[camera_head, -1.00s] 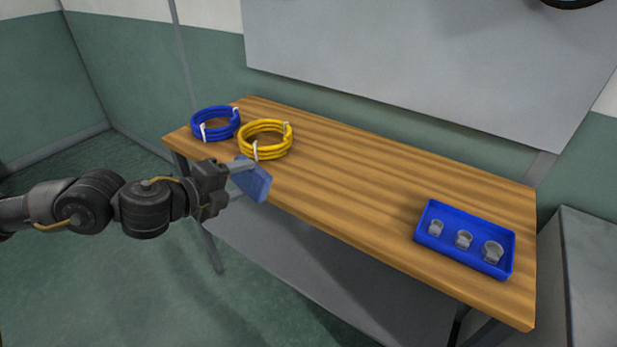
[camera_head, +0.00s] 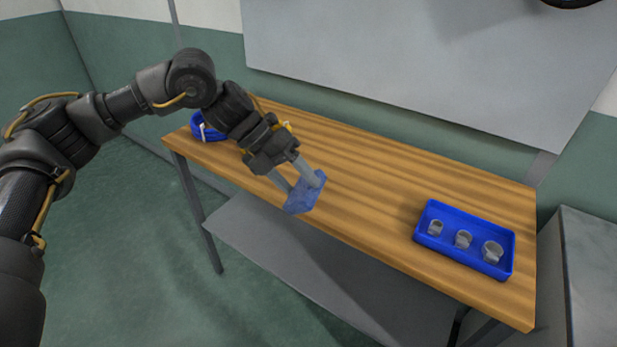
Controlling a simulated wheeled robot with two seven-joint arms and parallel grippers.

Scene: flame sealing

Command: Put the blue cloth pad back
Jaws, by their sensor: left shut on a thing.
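My left gripper (camera_head: 301,187) is shut on the blue cloth pad (camera_head: 304,199). The pad hangs tilted at the fingertips, over the front edge of the wooden table (camera_head: 380,190) in the picture. I cannot tell exactly how high it is above the table. The fingers partly cover the pad. My right gripper is not in view.
A blue tray (camera_head: 424,239) with several small grey cups stands at the table's right end. A yellow coil (camera_head: 287,126) is almost hidden by my gripper. The table's middle is clear.

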